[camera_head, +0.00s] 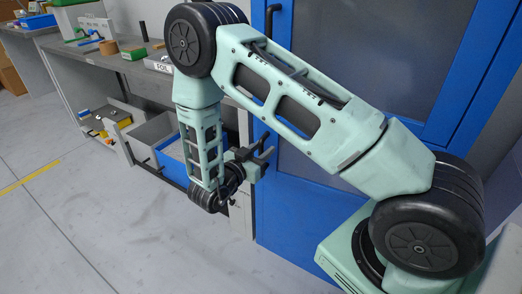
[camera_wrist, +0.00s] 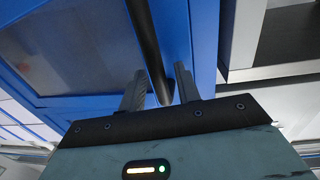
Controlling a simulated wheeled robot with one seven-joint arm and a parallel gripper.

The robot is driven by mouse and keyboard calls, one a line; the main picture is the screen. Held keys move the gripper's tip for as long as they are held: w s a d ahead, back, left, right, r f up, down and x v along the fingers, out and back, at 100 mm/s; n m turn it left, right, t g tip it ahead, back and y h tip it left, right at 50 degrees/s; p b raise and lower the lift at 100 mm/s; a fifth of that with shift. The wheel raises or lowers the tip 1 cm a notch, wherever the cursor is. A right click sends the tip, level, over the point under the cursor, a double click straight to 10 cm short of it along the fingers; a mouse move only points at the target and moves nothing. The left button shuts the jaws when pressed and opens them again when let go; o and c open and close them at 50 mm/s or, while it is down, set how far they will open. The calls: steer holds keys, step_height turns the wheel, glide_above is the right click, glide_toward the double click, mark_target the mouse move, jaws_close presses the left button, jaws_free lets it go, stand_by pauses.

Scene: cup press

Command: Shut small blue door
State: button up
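The blue door (camera_head: 278,225) is a tall blue frame with grey panels, behind my arm in the head view. It fills the upper left of the wrist view (camera_wrist: 70,55). A dark bar handle (camera_wrist: 147,40) runs down the wrist view toward the gap between my fingers. In the head view, the handle's top (camera_head: 270,20) shows near the door's left edge; my arm hides much of the door. My gripper (camera_head: 265,152) is open in front of the door's left edge. Its two fingers (camera_wrist: 160,88) are apart. I cannot tell whether they touch the bar or whether the door is ajar.
A grey workbench (camera_head: 105,62) with tools and small boxes stands left of the door. Below it are a blue-edged drawer or bin (camera_head: 172,155) and a low shelf with yellow items (camera_head: 100,120). The grey floor (camera_head: 90,220) at the front left is clear.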

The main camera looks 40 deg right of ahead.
mark_target(267, 141)
jaws_close()
steer(key=d, duration=0.1)
steer(key=w+d+m+g, duration=0.1)
steer(key=w+d+g, duration=0.1)
steer(key=d, duration=0.1)
steer(key=shift+w+d, duration=0.1)
steer(key=shift+w, duration=0.1)
steer(key=shift+o, duration=0.3)
jaws_free()
steer(key=shift+a, duration=0.2)
steer(key=s+a+p, duration=0.1)
steer(key=s+a, duration=0.1)
steer(key=a, duration=1.5)
steer(key=shift+s, duration=0.4)
